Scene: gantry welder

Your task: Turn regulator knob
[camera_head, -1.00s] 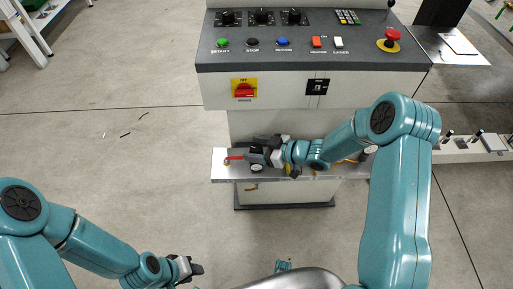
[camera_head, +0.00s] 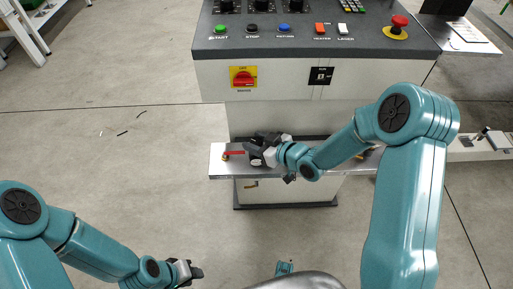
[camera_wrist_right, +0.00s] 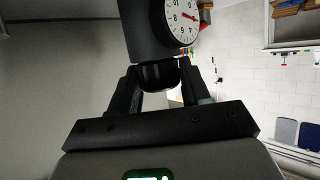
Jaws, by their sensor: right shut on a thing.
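The regulator knob (camera_wrist_right: 158,76) is a dark rounded piece below a dark block in the right wrist view. A round white dial (camera_wrist_right: 182,18) with a red needle sits beside that block. My right gripper (camera_wrist_right: 160,92) is shut on the knob, one finger on each side. In the head view my right gripper (camera_head: 258,150) is over the metal shelf (camera_head: 222,173) and largely hides the regulator. My left gripper (camera_head: 192,271) is low in the head view, far from the shelf; its jaw opening is too small to tell.
The console with buttons stands behind the shelf, with a red rotary switch (camera_head: 243,77) on its front and a red emergency button (camera_head: 398,24) on top. A red lever (camera_head: 234,153) lies on the shelf left of my right gripper. The floor at left is mostly clear.

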